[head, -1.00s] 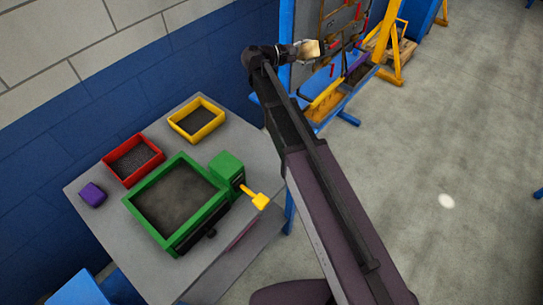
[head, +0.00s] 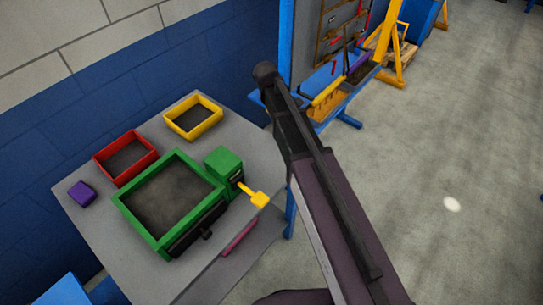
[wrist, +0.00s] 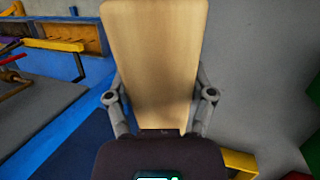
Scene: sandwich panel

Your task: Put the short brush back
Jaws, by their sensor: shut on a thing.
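A broad tan, wood-coloured piece (wrist: 155,60), which looks like the short brush, fills the middle of the wrist view. My gripper (wrist: 158,98) is shut on it, with one grey finger on each side. No bristles show. In the head view, my gripper and the piece are hidden behind my arm.
A grey table (head: 95,228) stands at left with a green-framed box (head: 147,236), a red tray (head: 107,175), a yellow tray (head: 176,127) and a purple block (head: 82,193). A blue brick wall (head: 60,140) is behind it. The floor (head: 450,150) at right is open.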

